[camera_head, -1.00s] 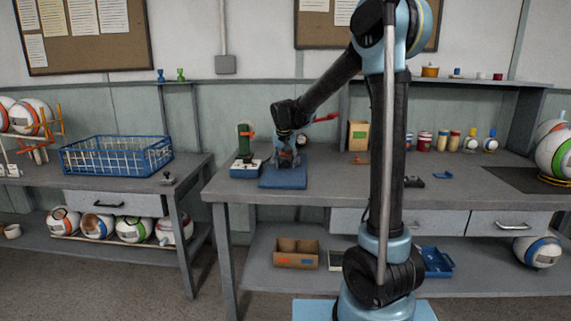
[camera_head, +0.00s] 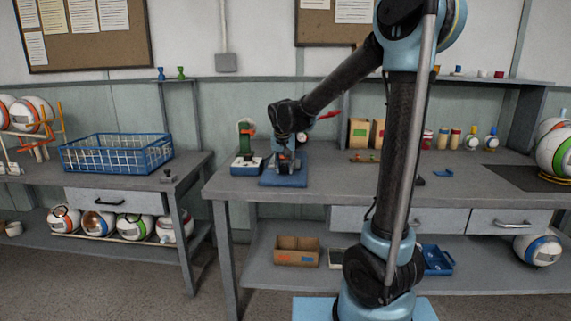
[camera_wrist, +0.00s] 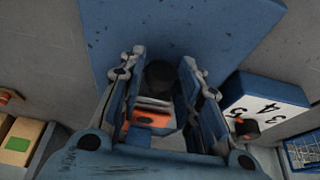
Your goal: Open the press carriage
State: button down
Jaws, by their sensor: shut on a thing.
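The press stands on the left part of the workbench, with a flat blue base (camera_head: 283,181) and a blue upright body behind my gripper. A red lever (camera_head: 331,114) sticks out to its right. My gripper (camera_head: 286,154) points down over the base and hides much of the press carriage. In the wrist view, my gripper's two blue-grey fingers (camera_wrist: 158,82) straddle a dark round knob (camera_wrist: 159,73) and a grey and orange part (camera_wrist: 148,117) of the carriage. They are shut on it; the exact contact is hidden. How far the carriage is open cannot be told.
Cardboard boxes (camera_head: 358,134) stand behind right. A blue wire basket (camera_head: 117,154) is on the left table.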

jog(key=s, duration=0.7)
jog(key=shift+s+a, duration=0.15)
jog(key=c, duration=1.3)
grip_release()
jog(key=shift+r, duration=0.15)
jog(key=v, duration=1.1)
jog(key=shift+s+r, duration=0.15)
jog(key=shift+r, duration=0.1)
